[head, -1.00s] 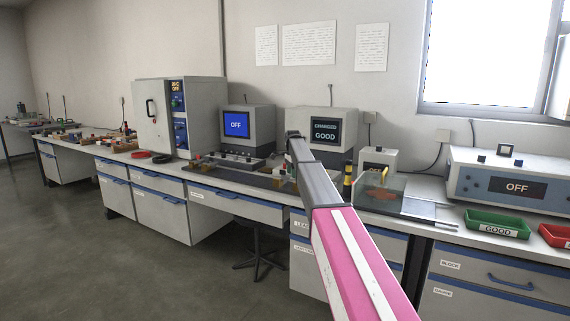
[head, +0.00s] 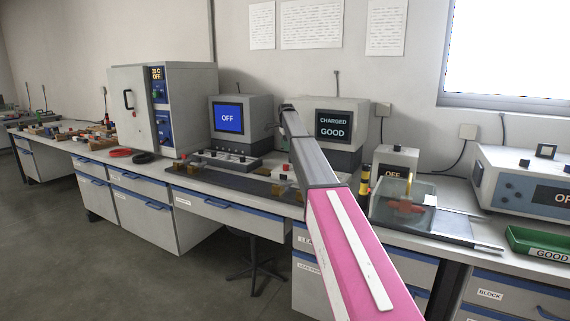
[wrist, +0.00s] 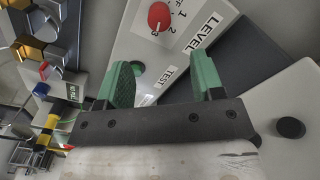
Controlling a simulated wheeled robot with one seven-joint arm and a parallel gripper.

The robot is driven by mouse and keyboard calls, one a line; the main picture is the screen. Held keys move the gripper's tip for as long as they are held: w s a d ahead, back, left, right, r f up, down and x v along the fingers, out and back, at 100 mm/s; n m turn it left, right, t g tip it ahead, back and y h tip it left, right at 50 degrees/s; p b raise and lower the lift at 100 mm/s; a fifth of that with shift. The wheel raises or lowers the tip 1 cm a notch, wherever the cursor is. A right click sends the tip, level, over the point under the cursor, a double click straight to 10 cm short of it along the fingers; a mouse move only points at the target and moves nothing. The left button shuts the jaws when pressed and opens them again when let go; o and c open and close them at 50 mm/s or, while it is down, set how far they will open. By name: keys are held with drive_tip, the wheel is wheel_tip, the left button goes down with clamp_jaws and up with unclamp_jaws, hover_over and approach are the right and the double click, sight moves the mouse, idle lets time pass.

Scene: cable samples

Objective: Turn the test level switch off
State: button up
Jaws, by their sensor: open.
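In the wrist view a red round knob (wrist: 159,16) sits on a pale panel (wrist: 135,42) lettered "LEVEL" and "TEST". The figures 1, 2 and 3 and part of "OFF" stand beside it. The knob's top is close to the picture edge, and its exact setting is too small to be sure of. My gripper (wrist: 160,62) has two green fingers spread apart with nothing between them. The knob lies beyond the fingertips, apart from them. In the head view my gripper is not clear behind the arm.
A monitor reads "CHARGED GOOD" (head: 334,126) behind my arm; another reads "OFF" (head: 228,118). A clear-covered fixture (head: 402,207) and a green tray (head: 538,245) stand to the right.

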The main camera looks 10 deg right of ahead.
sight(286, 167)
wheel_tip(286, 167, down, 11)
drive_tip(key=shift+r, duration=0.15)
idle(0.4)
drive_tip(key=shift+c, duration=0.2)
drive_tip(key=c, duration=0.9)
